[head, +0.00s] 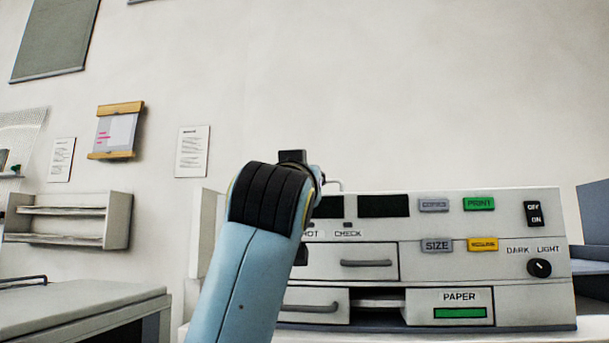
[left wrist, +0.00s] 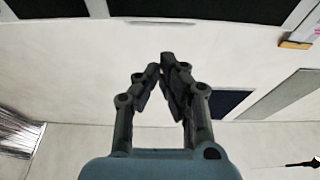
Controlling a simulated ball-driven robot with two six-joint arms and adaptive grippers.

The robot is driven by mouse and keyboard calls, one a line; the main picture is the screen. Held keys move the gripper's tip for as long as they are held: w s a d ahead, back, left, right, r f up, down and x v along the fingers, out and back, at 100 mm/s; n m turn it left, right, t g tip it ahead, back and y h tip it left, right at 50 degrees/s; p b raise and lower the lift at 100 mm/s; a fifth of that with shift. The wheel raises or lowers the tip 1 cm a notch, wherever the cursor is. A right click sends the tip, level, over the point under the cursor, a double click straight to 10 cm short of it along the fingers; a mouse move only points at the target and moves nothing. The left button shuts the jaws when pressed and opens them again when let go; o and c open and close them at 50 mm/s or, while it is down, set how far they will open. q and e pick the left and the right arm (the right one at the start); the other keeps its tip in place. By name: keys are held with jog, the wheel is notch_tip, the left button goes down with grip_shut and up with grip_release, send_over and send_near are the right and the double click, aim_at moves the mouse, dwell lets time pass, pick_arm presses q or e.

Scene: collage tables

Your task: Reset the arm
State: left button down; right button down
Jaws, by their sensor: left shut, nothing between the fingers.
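One of my blue arms, with a black joint, rises from the bottom of the head view in front of a copier (head: 588,260). It covers part of the copier's left side. I cannot make out gripper fingers in the head view. In the left wrist view my left gripper (left wrist: 161,68) has its dark fingers brought together at the tips, with nothing held between them. My right gripper shows in neither view.
The copier has a green PRINT button (head: 479,203), a yellow button (head: 483,244), a black dial (head: 539,267) and a paper drawer (head: 449,306). A wall rack (head: 118,221) hangs at left above a grey table (head: 75,306). The wall above the copier is bare.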

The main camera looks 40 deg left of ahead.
pick_arm(q)
jog(key=v, duration=0.2)
jog(key=shift+s+d, duration=0.15)
jog(key=shift+s, duration=0.15)
jog(key=shift+f, duration=0.1)
